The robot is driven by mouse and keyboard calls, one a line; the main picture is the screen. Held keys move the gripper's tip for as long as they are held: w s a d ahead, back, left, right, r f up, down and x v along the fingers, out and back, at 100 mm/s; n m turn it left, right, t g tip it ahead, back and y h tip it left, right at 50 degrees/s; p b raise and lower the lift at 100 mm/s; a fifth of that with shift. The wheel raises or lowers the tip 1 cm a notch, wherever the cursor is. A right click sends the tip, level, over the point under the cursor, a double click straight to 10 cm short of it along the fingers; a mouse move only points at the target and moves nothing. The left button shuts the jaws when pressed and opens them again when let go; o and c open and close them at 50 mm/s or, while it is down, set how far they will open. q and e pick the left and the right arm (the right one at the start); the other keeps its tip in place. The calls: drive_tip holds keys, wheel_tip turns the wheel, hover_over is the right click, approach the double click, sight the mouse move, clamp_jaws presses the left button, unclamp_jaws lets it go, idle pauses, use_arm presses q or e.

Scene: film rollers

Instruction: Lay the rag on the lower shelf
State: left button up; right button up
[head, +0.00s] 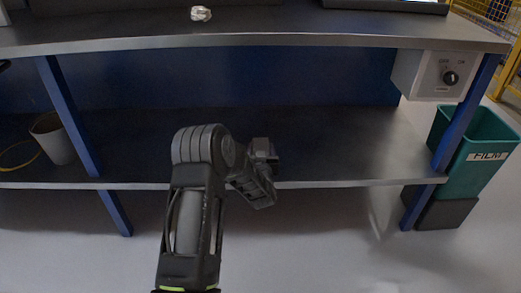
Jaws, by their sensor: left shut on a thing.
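The lower shelf (345,150) is a long dark metal board under the workbench, with a wide bare stretch right of the middle. My left gripper (264,152) is over the shelf's front part, close to its front edge. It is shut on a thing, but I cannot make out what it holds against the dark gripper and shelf. A small crumpled whitish thing (201,13) lies on the bench top; I cannot tell whether it is the rag. My right gripper is not in view.
The bench top (130,42) overhangs the lower shelf. Blue legs (70,115) stand at both sides. A beige bin (53,138) stands on the shelf at the left. A grey control box (438,75) hangs at the upper right, above a green FILM bin (478,150).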

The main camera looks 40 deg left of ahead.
use_arm(q)
drive_tip(key=o, duration=1.5)
drive_tip(key=shift+s+r, duration=0.1)
drive_tip(key=shift+r, duration=0.1)
drive_tip(key=p+v, duration=0.4)
drive_tip(key=v, duration=0.7)
drive_tip(key=shift+d, duration=0.2)
drive_tip(key=shift+s+d, duration=0.15)
drive_tip(key=shift+s, duration=0.15)
